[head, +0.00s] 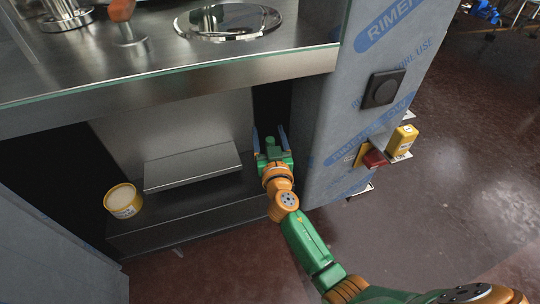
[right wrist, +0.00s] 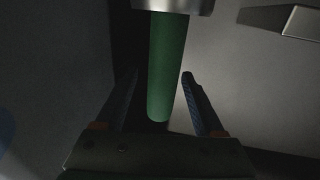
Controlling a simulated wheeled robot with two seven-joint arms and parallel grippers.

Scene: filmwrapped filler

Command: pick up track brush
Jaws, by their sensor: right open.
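My right gripper (head: 269,131) reaches into the dark recess beside the metal panel, under the counter. In the right wrist view its two fingers (right wrist: 160,82) are apart, with a green rounded handle (right wrist: 168,65) between them in the picture. The handle hangs down from a shiny metal piece (right wrist: 180,5) at the top edge. This looks like the track brush, but its bristles do not show. I cannot tell whether either finger touches it. In the head view the brush cannot be told apart from my green wrist. My left gripper is not in view.
A steel counter (head: 165,88) overhangs the recess. A film-wrapped side panel (head: 345,120) stands close to the right of my arm. A yellow tub (head: 123,200) and a metal box (head: 193,167) sit on the lower shelf. A yellow container (head: 402,140) is on the panel's outer side.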

